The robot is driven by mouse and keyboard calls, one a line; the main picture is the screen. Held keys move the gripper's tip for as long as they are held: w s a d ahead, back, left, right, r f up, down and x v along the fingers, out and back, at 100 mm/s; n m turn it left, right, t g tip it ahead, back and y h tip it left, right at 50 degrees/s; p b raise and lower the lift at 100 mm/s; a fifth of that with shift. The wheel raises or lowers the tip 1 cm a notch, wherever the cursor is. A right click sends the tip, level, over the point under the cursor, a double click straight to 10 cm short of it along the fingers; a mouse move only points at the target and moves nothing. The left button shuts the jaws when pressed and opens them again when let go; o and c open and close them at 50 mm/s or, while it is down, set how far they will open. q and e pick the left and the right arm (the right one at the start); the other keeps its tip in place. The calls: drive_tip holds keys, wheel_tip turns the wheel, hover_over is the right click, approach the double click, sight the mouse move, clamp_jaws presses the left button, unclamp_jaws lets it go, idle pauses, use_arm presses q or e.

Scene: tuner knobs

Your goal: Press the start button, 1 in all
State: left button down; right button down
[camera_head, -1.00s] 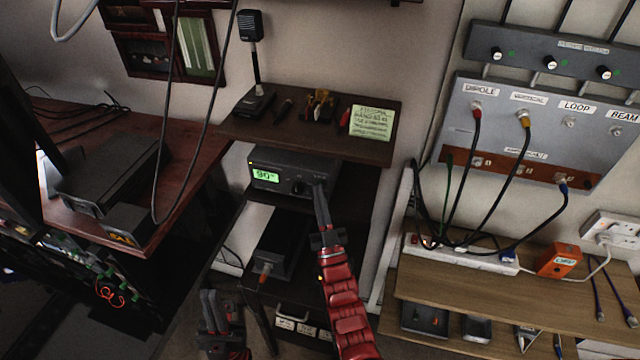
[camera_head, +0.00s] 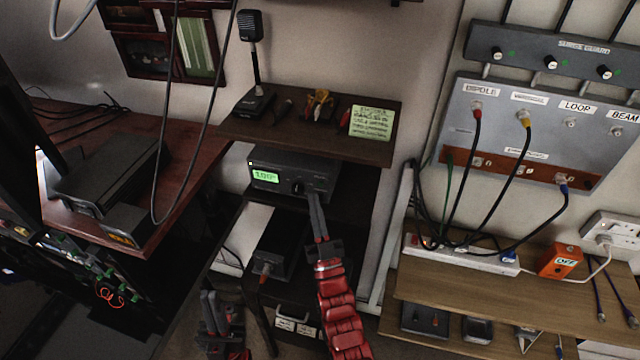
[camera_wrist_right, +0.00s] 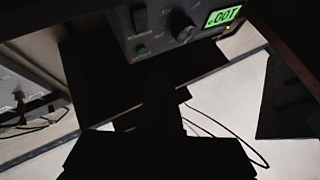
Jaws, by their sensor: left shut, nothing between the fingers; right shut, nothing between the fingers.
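The dark tuner box (camera_head: 325,173) sits under the small shelf, with a lit green display (camera_head: 266,177) and a round knob (camera_head: 297,187) on its front. In the right wrist view the tuner (camera_wrist_right: 122,22) appears upside down. My left gripper (camera_head: 208,294) is shut and empty, low at the left.
A shelf (camera_head: 240,128) with a microphone and a note (camera_head: 372,123) overhangs the tuner. Another dark box (camera_head: 280,243) stands below it. A desk (camera_head: 190,165) is at left; a cabled antenna panel (camera_head: 560,140) and a wooden shelf (camera_head: 480,300) are at right.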

drive_tip(key=s, duration=0.1)
drive_tip(key=s+a, duration=0.1)
drive_tip(key=s, duration=0.1)
drive_tip(key=shift+s, duration=0.1)
idle(0.5)
